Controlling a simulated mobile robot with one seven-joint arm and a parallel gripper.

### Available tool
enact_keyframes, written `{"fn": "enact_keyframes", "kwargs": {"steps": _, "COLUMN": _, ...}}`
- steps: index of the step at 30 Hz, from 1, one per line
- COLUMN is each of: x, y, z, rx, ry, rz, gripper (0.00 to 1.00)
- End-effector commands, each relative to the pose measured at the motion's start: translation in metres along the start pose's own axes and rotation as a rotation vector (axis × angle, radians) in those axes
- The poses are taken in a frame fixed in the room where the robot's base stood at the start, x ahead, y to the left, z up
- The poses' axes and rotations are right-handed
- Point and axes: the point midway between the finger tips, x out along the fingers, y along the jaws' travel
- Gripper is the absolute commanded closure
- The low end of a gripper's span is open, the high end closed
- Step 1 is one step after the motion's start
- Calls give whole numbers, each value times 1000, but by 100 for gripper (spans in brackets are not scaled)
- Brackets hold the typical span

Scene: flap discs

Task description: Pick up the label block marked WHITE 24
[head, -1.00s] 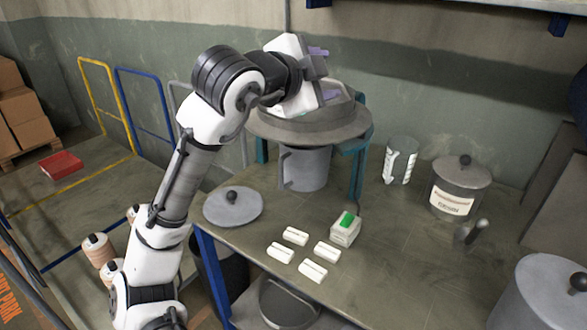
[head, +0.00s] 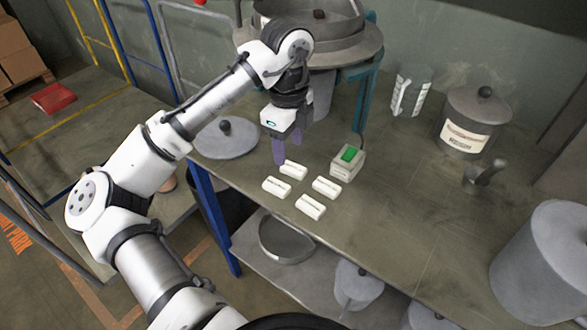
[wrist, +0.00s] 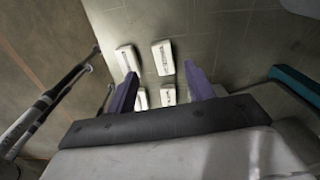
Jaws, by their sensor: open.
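Several small white label blocks lie in a two-by-two group on the bench: a back one (head: 292,170), a left one (head: 276,186), a right one (head: 326,187) and a front one (head: 310,206). Each bears dark print too small to read, so I cannot tell which is WHITE 24. My gripper (head: 286,158) points down just above and behind the back block, open and empty. In the wrist view, two blocks (wrist: 128,60) (wrist: 162,57) show beyond the purple fingers (wrist: 160,72). Two more (wrist: 140,98) (wrist: 168,94) show between the fingers, partly hidden by the gripper body.
A small device with a green top (head: 348,161) stands right of the blocks. A grey round lid (head: 226,138) lies to their left. A large round pan on a teal stand (head: 368,95) rises behind. A labelled pot (head: 470,122) stands at the right.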

Motion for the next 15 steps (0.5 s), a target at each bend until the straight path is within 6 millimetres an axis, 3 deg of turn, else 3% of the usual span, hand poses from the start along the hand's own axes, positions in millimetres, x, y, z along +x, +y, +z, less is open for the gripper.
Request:
{"fn": "enact_keyframes", "kwargs": {"steps": 5, "x": 11, "y": -1, "z": 0, "rx": -1, "ry": -1, "rz": 0, "gripper": 47}}
{"fn": "enact_keyframes", "kwargs": {"steps": 15, "x": 55, "y": -4, "z": -1, "rx": -2, "ry": -1, "rz": -1, "gripper": 47}}
